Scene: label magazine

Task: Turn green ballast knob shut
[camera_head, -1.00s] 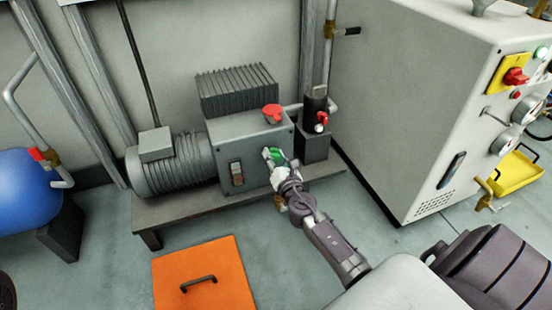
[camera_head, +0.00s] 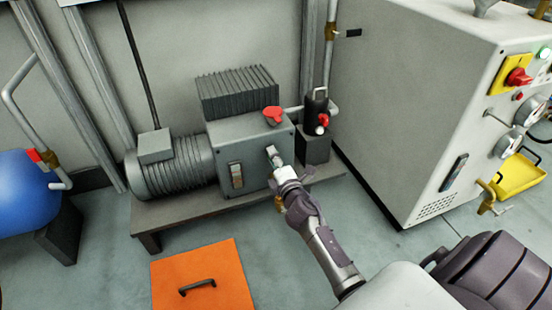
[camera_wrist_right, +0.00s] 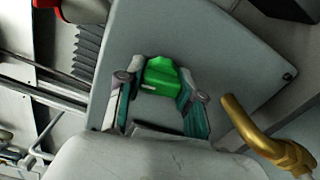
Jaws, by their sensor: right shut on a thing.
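The green ballast knob (camera_wrist_right: 162,78) shows in the right wrist view, on the front face of the grey pump box (camera_head: 250,150). My right gripper (camera_wrist_right: 158,88) has one finger on each side of the knob and is shut on it. In the head view my right gripper (camera_head: 274,158) reaches the box face from the lower right, and its fingers and hand hide the green knob there. The knob's exact turn angle is hard to tell. My left gripper is in neither view.
A brass spout (camera_wrist_right: 245,125) is close to the right of my fingers in the wrist view. A red knob (camera_head: 273,113) sits on the box top. An orange floor hatch (camera_head: 203,277) lies in front, and a grey cabinet (camera_head: 415,110) stands right.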

